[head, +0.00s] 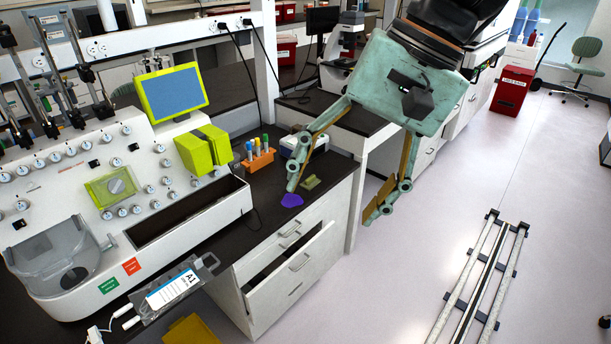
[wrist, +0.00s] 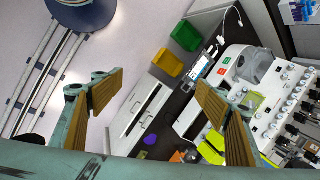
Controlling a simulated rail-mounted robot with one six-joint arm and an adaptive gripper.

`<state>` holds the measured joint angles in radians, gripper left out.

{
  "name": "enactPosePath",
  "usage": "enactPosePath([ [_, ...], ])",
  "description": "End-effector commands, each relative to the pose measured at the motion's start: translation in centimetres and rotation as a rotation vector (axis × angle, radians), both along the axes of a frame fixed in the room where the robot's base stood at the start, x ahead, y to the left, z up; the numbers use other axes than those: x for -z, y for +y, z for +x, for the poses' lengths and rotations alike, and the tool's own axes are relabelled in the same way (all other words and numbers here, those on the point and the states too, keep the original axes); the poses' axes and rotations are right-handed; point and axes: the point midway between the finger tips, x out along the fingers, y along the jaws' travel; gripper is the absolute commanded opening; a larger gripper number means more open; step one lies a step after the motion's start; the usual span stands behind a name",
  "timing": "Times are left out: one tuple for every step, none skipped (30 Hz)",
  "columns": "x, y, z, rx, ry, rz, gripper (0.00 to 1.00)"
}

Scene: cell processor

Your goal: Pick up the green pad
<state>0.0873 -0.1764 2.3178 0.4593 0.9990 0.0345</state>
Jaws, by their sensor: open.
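The green pad (head: 310,183) is a small, flat olive-green piece lying on the dark counter. A purple pad (head: 292,200) lies close beside it, toward the counter's front edge. My gripper (head: 334,198) is open and empty, its fingers spread wide. In the head view its left finger overlaps the counter near the pads, while its right finger hangs over the floor side. In the wrist view my open gripper (wrist: 158,95) frames the cabinet, and the purple pad (wrist: 150,139) shows low between the fingers. The green pad is hard to make out there.
An orange rack (head: 258,161) of tubes stands behind the pads, near the white cell processor (head: 140,170). A drawer (head: 290,262) stands open below the counter. A yellow bin (wrist: 168,63) and a green bin (wrist: 187,36) are farther along. Open floor lies right of the cabinet.

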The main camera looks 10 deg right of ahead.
Motion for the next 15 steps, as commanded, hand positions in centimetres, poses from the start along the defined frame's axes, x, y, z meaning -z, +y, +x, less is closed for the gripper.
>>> enactPosePath([
  [0.2,0.3,0.8,0.015,0.016,0.018,0.68],
  [0.3,0.5,1.2,0.024,0.024,0.030,0.68],
  [0.3,0.7,1.8,0.035,0.034,0.045,0.68],
  [0.4,0.9,2.3,0.044,0.042,0.057,0.68],
  [0.5,1.1,2.7,0.053,0.051,0.068,0.68],
  [0.6,1.3,3.3,0.064,0.061,0.083,0.68],
  [0.7,1.5,3.8,0.074,0.069,0.095,0.68],
  [0.8,1.7,4.2,0.082,0.076,0.106,0.68],
  [0.9,1.9,4.9,0.094,0.085,0.122,0.68],
  [1.0,2.0,5.4,0.103,0.093,0.133,0.68],
  [1.1,2.2,5.8,0.112,0.100,0.143,0.68],
  [1.2,2.4,6.5,0.125,0.111,0.159,0.68],
  [1.3,2.5,6.9,0.133,0.118,0.170,0.68],
  [1.4,2.7,7.4,0.143,0.126,0.182,0.68],
  [1.6,2.9,8.1,0.155,0.136,0.197,0.68],
])
